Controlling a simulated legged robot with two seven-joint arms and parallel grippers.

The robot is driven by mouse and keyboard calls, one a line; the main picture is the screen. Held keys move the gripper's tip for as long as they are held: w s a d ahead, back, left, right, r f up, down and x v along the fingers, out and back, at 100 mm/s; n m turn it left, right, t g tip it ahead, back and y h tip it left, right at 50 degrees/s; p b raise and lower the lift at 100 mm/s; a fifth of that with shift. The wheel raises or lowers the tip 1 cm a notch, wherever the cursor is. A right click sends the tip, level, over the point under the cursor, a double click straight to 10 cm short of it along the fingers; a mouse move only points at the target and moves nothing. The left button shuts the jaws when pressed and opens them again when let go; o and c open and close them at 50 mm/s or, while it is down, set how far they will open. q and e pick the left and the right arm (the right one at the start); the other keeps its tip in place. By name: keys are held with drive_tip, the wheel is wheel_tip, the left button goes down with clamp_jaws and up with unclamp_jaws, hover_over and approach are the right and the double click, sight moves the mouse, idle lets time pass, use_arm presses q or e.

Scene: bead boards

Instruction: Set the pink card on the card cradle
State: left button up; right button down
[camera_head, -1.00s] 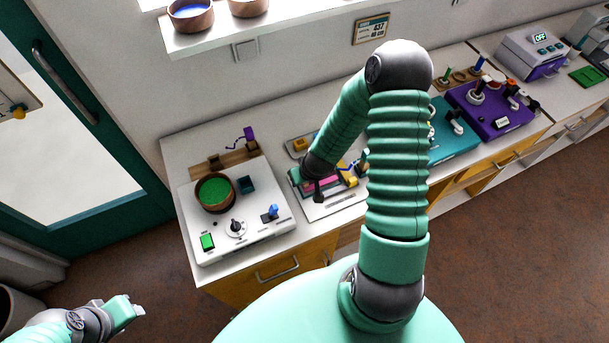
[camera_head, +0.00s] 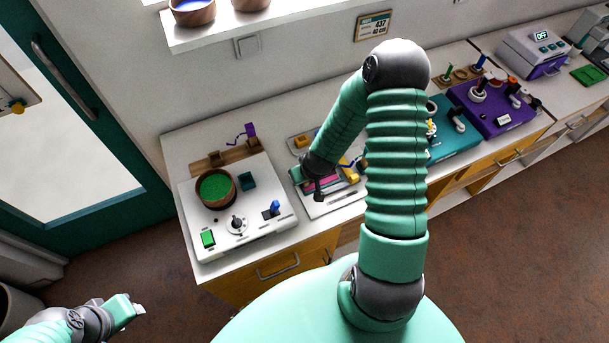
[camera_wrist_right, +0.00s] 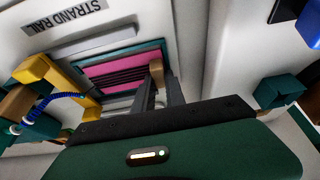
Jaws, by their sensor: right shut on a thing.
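The pink card (camera_wrist_right: 112,66) shows in the right wrist view as pink bands among dark stripes, with teal strips above it. In the head view it is a pink patch (camera_head: 326,182) on the white board, partly behind my right arm. My right gripper (camera_wrist_right: 160,84) is at the card's right end, with its fingers shut around a tan piece (camera_wrist_right: 157,72) at that edge. In the head view the right gripper (camera_head: 318,191) is over the board. I cannot clearly tell the card cradle from the parts around the card. My left gripper (camera_head: 134,308) is far from the counter, at lower left; its finger gap is unclear.
Yellow blocks and a blue coiled strand (camera_wrist_right: 62,96) stand left of the card in the wrist view, by the STRAND RAIL label (camera_wrist_right: 66,17). A white console (camera_head: 240,215) with a green-filled bowl stands left of the board. Teal and purple (camera_head: 492,110) boxes stand right.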

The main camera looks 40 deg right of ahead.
drive_tip(key=shift+s+d, duration=0.1)
drive_tip(key=shift+s, duration=0.05)
drive_tip(key=shift+d, duration=0.2)
drive_tip(key=shift+a, duration=0.3)
drive_tip(key=c, duration=1.3)
unclamp_jaws()
drive_tip(key=shift+d, duration=0.1)
wheel_tip(320, 180, up, 7)
drive_tip(key=p, duration=0.6)
drive_tip(key=shift+r+p, duration=0.15)
drive_tip(key=shift+p, duration=0.15)
